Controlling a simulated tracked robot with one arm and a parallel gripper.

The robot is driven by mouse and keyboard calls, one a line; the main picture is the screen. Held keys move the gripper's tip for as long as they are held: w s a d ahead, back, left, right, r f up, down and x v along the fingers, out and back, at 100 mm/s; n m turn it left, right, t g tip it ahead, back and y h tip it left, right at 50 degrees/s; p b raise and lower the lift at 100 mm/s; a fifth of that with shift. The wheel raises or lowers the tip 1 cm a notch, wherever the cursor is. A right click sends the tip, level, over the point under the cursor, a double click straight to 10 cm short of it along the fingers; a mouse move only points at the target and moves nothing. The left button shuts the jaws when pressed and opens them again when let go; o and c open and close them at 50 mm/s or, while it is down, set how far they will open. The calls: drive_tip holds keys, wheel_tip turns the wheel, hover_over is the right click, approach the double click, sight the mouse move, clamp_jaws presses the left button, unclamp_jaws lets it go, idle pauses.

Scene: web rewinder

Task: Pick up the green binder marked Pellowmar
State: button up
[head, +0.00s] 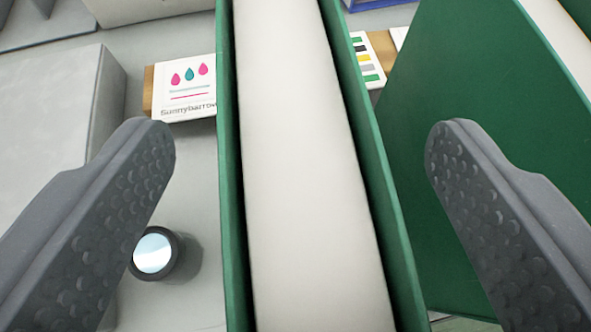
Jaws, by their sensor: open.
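A green binder (232,190) stands upright in the middle of the head view, seen from above, with its white page block (305,170) between two green covers. My gripper (296,150) is open, with one finger on each side of this binder. A second green binder (450,130) stands to the right, leaning, partly behind the right finger. No Pellowmar marking is visible on either binder, so I cannot tell which one bears it.
A small box marked Sunnybarrow (185,88) lies behind the left finger. A dark round object with a shiny top (154,254) sits beside that finger. A grey block (65,105) stands at left. A striped card (366,60) lies between the binders.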

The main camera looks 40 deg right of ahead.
drive_tip(key=shift+w+d+f, duration=0.25)
drive_tip(key=shift+w+d, duration=0.1)
clamp_jaws()
drive_tip(key=shift+r, duration=0.1)
